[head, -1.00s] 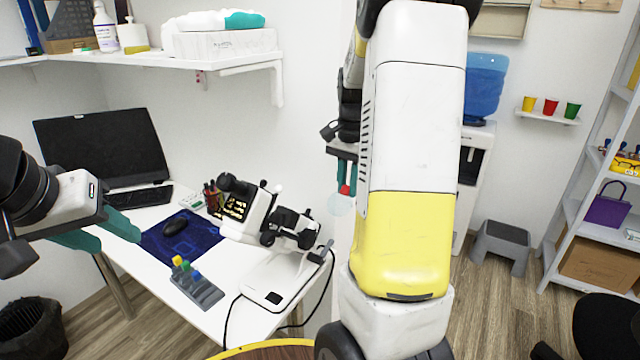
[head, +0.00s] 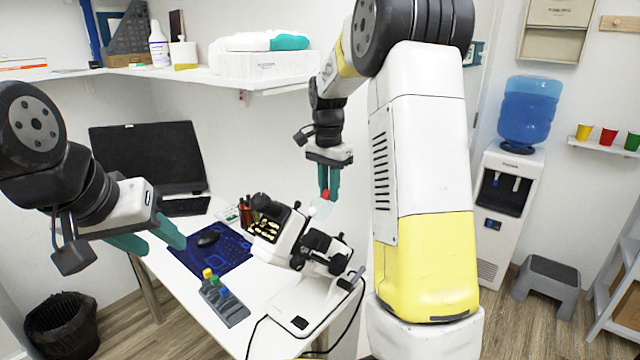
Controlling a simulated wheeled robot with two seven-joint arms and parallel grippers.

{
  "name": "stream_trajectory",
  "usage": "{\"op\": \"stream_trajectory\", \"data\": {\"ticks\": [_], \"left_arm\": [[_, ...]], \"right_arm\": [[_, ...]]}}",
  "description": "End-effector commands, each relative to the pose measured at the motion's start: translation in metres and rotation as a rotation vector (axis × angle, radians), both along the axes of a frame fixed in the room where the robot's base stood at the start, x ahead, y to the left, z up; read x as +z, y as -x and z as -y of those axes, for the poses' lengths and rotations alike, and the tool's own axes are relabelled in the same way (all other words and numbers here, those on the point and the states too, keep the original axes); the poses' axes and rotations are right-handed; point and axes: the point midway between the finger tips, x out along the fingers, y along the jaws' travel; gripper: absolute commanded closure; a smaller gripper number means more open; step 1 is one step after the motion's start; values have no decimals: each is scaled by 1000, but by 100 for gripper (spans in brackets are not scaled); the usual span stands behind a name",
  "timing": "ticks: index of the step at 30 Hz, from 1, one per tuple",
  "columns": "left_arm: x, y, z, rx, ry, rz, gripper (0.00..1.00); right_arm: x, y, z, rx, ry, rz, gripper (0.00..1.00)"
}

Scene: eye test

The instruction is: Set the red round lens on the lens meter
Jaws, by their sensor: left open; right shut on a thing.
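The red round lens (head: 320,209) is a clear disc with a red tab. My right gripper (head: 327,194) is shut on its red tab, fingers pointing down, with the disc hanging below. The lens meter (head: 273,246) is a white device with black parts on a white base, standing on the desk. My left gripper (head: 164,246) is open and empty, at the left side of the desk.
A grey rack (head: 226,311) with yellow, green and blue tabbed pieces stands on the white desk, left of the meter. A blue mat (head: 186,259) with a mouse (head: 208,239), a pen holder and a laptop (head: 150,155) lie behind. A wall shelf (head: 190,76) hangs above.

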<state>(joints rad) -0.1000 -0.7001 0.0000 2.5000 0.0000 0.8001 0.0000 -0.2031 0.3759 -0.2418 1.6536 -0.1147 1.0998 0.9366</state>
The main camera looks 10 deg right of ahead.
Motion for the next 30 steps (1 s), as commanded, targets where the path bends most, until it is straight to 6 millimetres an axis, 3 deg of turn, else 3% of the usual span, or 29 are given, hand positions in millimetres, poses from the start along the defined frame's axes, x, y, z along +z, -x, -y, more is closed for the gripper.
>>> {"op": "stream_trajectory", "data": {"ticks": [30], "left_arm": [[0,0,0,0,0,0,56]], "right_arm": [[-57,29,-36,1,0,-1,100]]}}
